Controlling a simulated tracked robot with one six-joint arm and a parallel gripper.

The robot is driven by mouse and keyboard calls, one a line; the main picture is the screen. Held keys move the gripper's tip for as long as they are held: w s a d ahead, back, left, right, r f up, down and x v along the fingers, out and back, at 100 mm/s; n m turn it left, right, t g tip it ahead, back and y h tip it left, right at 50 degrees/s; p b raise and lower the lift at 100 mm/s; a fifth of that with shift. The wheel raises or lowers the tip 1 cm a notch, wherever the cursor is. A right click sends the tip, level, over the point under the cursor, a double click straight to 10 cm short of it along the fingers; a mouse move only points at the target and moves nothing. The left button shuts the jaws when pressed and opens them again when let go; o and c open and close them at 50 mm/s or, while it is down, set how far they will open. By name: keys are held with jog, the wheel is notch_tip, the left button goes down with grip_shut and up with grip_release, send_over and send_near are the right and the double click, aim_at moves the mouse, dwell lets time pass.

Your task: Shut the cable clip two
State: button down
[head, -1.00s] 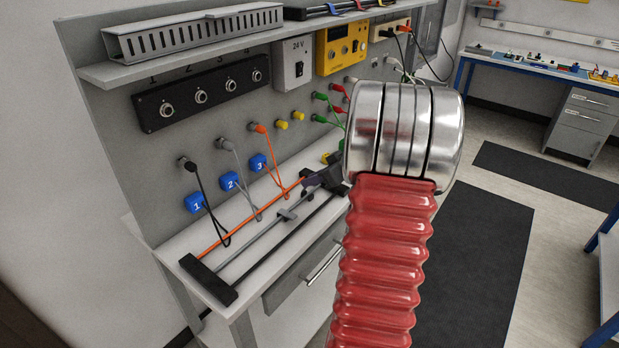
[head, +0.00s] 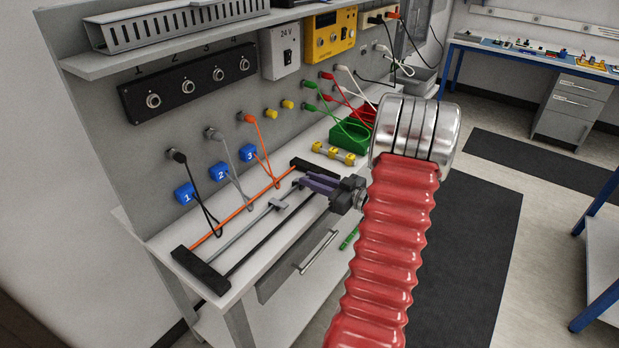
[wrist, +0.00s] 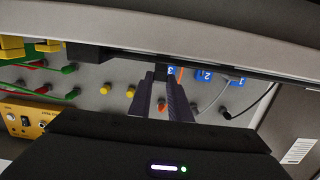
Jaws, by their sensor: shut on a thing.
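A cable frame with black end bars (head: 201,270) lies on the bench. Orange (head: 235,219), grey (head: 236,240) and black (head: 270,240) lines run along it. A small grey piece (head: 279,204) sits across the grey line. Which part is cable clip two I cannot tell for sure. My purple-fingered gripper (head: 304,182) is at the frame's far end. In the wrist view my gripper (wrist: 161,80) is shut on a small dark part, mostly hidden between its fingertips. Blue tags 1 (head: 185,194), 2 (head: 218,171) and 3 (head: 248,153) hang by the cables.
A yellow block (head: 333,154) and a green box (head: 350,136) stand beyond the frame. Sockets and plugged cables line the back panel, with a shelf (head: 180,45) above. A drawer handle (head: 319,252) projects at the bench front.

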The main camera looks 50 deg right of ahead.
jog(key=shift+s+f+t, duration=0.25)
jog(key=shift+f+t, duration=0.55)
jog(key=shift+t, duration=0.3)
jog(key=c, duration=1.6)
grip_release()
jog(key=shift+c, duration=0.2)
jog(key=s+d+f, duration=0.1)
jog(key=s+f, duration=0.1)
jog(key=s, duration=1.1)
jog(key=shift+s, duration=0.35)
jog(key=shift+d, duration=0.1)
